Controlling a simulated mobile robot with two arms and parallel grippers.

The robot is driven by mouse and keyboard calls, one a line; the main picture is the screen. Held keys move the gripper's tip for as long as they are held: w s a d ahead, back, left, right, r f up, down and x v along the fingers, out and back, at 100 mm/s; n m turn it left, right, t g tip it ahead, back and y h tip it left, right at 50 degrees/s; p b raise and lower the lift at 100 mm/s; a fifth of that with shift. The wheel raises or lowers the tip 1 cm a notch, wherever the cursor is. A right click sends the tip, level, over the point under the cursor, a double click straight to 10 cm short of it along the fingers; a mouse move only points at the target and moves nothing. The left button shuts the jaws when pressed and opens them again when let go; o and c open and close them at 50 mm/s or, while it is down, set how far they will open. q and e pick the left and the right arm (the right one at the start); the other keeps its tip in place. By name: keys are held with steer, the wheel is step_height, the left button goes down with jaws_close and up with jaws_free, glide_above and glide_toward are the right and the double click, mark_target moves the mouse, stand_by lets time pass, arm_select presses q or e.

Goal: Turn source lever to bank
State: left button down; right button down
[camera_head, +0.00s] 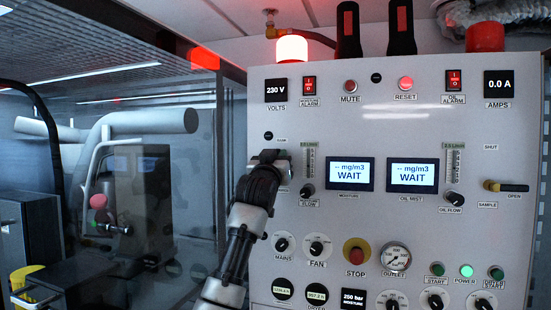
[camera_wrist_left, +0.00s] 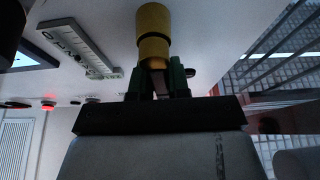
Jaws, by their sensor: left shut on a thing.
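The white control panel (camera_head: 400,120) fills the right of the head view. My left gripper (camera_head: 270,155) is at its left side, in front of the source lever's place. In the left wrist view, my gripper's green fingers (camera_wrist_left: 156,82) are shut on the source lever, just below a brass-coloured cylinder (camera_wrist_left: 153,35). The lever is mostly hidden by the gripper in the head view, so its exact angle cannot be told. A small label (camera_head: 281,140) shows above the gripper, and another is partly covered below it. My right gripper is not in view.
A flow meter with a black knob (camera_head: 307,190) stands close right of my gripper. Moisture (camera_head: 350,174) and oil mist (camera_head: 412,175) screens read WAIT. A lever with a brass hub (camera_head: 492,186) points right at OPEN.

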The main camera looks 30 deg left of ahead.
arm_select(q)
steer(key=shift+w+d+f+m, duration=0.1)
steer(key=shift+f+m, duration=0.05)
steer(key=shift+m, duration=0.15)
steer(key=c, duration=1.1)
jaws_free()
steer(key=shift+s+f+b, duration=0.15)
steer(key=shift+s+b, duration=0.2)
steer(key=b+v, duration=0.6)
steer(key=v, duration=0.4)
